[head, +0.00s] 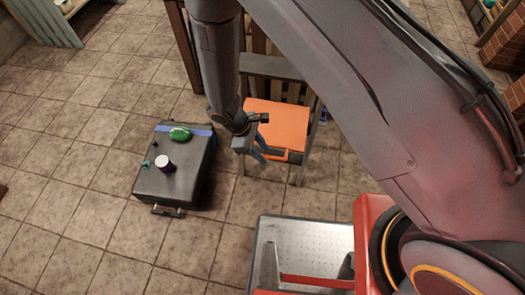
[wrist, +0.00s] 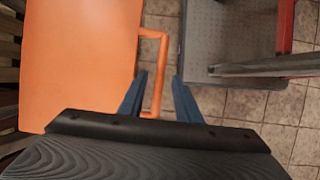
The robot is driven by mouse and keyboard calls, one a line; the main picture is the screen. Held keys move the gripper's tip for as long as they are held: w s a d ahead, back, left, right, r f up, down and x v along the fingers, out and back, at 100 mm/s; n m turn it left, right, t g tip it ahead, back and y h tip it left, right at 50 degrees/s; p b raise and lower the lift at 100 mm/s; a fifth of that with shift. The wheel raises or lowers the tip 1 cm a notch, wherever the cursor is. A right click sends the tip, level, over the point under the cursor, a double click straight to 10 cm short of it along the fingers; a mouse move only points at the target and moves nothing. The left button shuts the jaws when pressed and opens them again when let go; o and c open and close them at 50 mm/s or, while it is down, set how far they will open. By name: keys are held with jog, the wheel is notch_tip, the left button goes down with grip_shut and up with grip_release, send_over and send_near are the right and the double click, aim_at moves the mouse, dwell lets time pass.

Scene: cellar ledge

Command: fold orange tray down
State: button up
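The orange tray (head: 278,125) sticks out roughly level from a grey and wooden slatted frame (head: 272,68) in the head view. It fills the left of the wrist view (wrist: 80,55). Its orange loop handle (wrist: 163,75) extends from its right edge there. My gripper (head: 260,155) is at the tray's near left corner. In the wrist view its two blue fingers (wrist: 160,92) are apart, with part of the handle showing between them. I cannot tell whether they touch the handle. My arm covers part of the frame.
A black case (head: 185,185) lies on the tiled floor left of the tray, with a green item (head: 180,134) and a purple-white cup (head: 165,163) on it. A brick structure (head: 505,45) stands at the far right. Open floor lies to the left.

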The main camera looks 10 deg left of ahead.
jog(key=shift+d+f, duration=0.15)
jog(key=shift+f, duration=0.25)
grip_shut()
